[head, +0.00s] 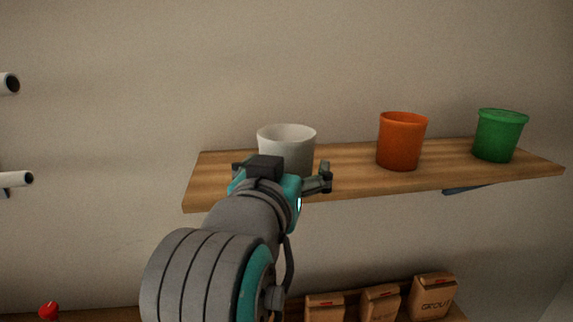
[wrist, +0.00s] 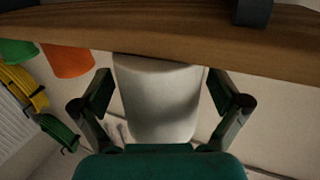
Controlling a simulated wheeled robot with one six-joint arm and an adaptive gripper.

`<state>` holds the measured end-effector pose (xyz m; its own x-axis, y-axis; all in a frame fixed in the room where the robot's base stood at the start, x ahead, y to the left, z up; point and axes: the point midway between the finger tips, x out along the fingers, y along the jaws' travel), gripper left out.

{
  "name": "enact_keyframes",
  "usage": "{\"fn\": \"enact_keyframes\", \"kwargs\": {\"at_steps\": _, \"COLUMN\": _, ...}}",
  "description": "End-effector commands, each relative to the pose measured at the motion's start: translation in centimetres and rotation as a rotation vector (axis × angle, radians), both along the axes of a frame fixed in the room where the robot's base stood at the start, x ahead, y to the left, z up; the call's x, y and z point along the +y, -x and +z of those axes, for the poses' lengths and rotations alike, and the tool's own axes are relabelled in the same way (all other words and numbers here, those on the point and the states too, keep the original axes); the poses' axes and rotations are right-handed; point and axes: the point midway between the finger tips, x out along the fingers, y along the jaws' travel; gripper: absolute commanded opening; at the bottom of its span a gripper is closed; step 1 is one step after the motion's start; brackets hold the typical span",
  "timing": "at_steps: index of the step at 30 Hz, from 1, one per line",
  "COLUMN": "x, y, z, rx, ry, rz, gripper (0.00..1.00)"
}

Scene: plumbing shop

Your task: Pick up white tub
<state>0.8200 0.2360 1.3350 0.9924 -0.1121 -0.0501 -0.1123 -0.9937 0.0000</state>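The white tub (head: 288,138) stands upright on the wooden shelf near its left end. In the head view, my gripper (head: 282,172) is in front of it and hides its lower part. In the wrist view, the white tub (wrist: 158,95) sits between the two fingers of my gripper (wrist: 162,88). The fingers are spread, one on each side of the tub, with a small gap visible on both sides. The gripper is open and holds nothing. The wrist view appears upside down, with the shelf at the top.
On the wooden shelf (head: 350,182), an orange tub (head: 401,142) and a green tub (head: 498,136) stand to the right. Paper bags (head: 433,298) stand on a lower shelf. White pipes (head: 14,180) jut in at the left. The wall behind is bare.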

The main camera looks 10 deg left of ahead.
Motion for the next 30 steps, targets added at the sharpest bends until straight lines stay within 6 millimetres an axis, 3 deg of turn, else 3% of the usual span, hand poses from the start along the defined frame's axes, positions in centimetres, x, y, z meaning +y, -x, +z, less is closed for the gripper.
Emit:
{"fn": "enact_keyframes", "kwargs": {"at_steps": 1, "x": 0.0, "y": 0.0, "z": 0.0, "rx": 0.000, "ry": 0.000, "rz": 0.000, "gripper": 0.80}}
{"fn": "enact_keyframes", "kwargs": {"at_steps": 5, "x": 0.0, "y": 0.0, "z": 0.0, "rx": 0.000, "ry": 0.000, "rz": 0.000, "gripper": 0.51}}
{"fn": "enact_keyframes", "kwargs": {"at_steps": 20, "x": 0.0, "y": 0.0, "z": 0.6, "rx": -0.001, "ry": -0.001, "rz": 0.000, "gripper": 0.50}}
{"fn": "enact_keyframes", "kwargs": {"at_steps": 25, "x": 0.0, "y": 0.0, "z": 2.2, "rx": -0.003, "ry": -0.003, "rz": 0.000, "gripper": 0.50}}
{"fn": "enact_keyframes", "kwargs": {"at_steps": 30, "x": 0.0, "y": 0.0, "z": 5.4, "rx": -0.004, "ry": -0.004, "rz": 0.000, "gripper": 0.50}}
